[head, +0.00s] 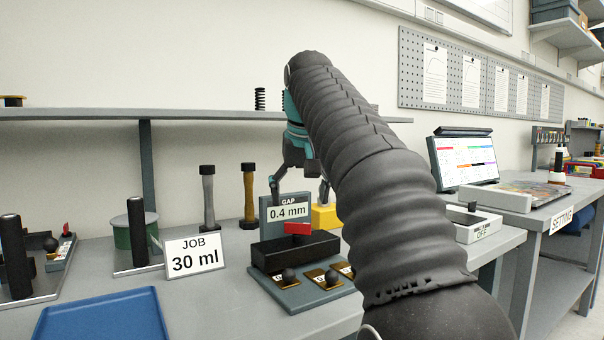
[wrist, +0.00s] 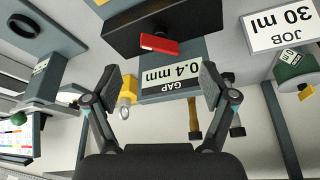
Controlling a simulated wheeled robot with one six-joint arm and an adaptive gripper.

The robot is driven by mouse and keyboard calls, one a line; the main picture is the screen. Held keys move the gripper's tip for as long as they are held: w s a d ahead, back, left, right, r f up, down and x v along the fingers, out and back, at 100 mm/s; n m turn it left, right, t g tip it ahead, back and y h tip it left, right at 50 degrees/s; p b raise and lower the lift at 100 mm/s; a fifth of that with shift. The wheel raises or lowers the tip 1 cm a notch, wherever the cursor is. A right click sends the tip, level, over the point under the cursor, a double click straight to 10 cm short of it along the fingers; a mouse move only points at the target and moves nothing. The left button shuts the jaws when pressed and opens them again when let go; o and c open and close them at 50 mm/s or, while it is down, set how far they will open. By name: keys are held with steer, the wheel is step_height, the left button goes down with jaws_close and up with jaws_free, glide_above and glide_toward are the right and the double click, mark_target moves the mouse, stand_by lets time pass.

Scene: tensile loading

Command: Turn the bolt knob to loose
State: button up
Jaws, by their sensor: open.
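I cannot tell for sure which part is the bolt knob, and no "loose" mark is readable.
A yellow block (head: 325,216) is just right of the sign. Two upright posts, grey (head: 208,198) and brown (head: 249,195), stand left. A JOB 30 ml card (head: 194,256), blue tray (head: 103,318) and green spool (head: 135,232) are farther left. A shelf (head: 70,114) runs behind.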

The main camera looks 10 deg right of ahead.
steer(key=shift+v, duration=2.8)
